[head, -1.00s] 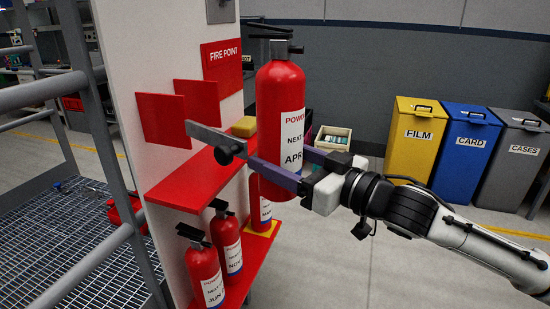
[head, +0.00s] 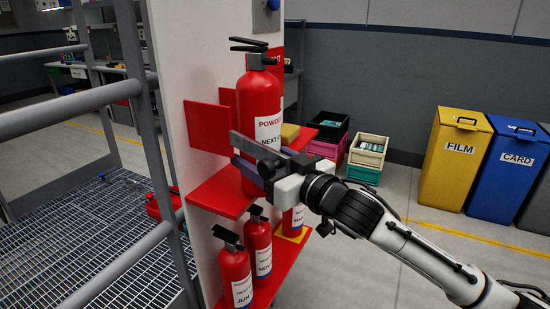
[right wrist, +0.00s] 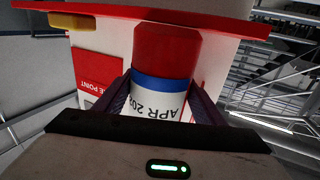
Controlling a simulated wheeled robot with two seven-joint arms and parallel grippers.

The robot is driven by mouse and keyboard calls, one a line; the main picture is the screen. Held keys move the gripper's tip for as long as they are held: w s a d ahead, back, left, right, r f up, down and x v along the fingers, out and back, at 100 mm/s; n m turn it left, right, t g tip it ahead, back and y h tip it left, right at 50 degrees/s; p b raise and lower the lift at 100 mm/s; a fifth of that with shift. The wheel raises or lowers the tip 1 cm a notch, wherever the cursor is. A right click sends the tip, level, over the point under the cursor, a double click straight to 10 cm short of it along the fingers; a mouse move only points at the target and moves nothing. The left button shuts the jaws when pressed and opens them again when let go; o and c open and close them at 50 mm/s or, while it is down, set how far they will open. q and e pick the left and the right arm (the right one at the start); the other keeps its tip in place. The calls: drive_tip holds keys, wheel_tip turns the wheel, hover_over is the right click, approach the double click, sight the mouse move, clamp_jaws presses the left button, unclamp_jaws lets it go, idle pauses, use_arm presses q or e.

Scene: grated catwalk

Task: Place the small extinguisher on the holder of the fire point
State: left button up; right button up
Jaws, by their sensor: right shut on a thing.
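A red extinguisher (head: 258,110) with a white label and black handle is upright in my right gripper (head: 256,160), which is shut around its lower body. Its base is at the red upper shelf (head: 213,197) of the fire point, beside the white post (head: 190,70). I cannot tell whether the base touches the shelf. In the right wrist view the extinguisher (right wrist: 166,50) shows upside down between both fingers (right wrist: 160,100), with its label reading APR. A red back panel (head: 207,128) stands left of it. My left gripper is not in view.
Several extinguishers stand on the lower red shelf, one marked JUN (head: 235,275) and one NOV (head: 258,248). A yellow block (head: 289,133) sits behind the held extinguisher. Grey railing (head: 140,130) is at left; crates (head: 365,158) and a yellow bin (head: 452,165) stand at right.

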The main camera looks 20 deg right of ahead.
drive_tip(key=w+a, duration=0.1)
drive_tip(key=w+a+r, duration=0.1)
drive_tip(key=w, duration=0.1)
drive_tip(key=shift+w+a+r+p, duration=0.1)
drive_tip(key=shift+a+r+p, duration=0.05)
drive_tip(key=shift+a+p, duration=0.15)
drive_tip(key=shift+w, duration=0.1)
drive_tip(key=o, duration=1.8)
drive_tip(key=shift+f, duration=0.75)
drive_tip(key=shift+o, duration=1.4)
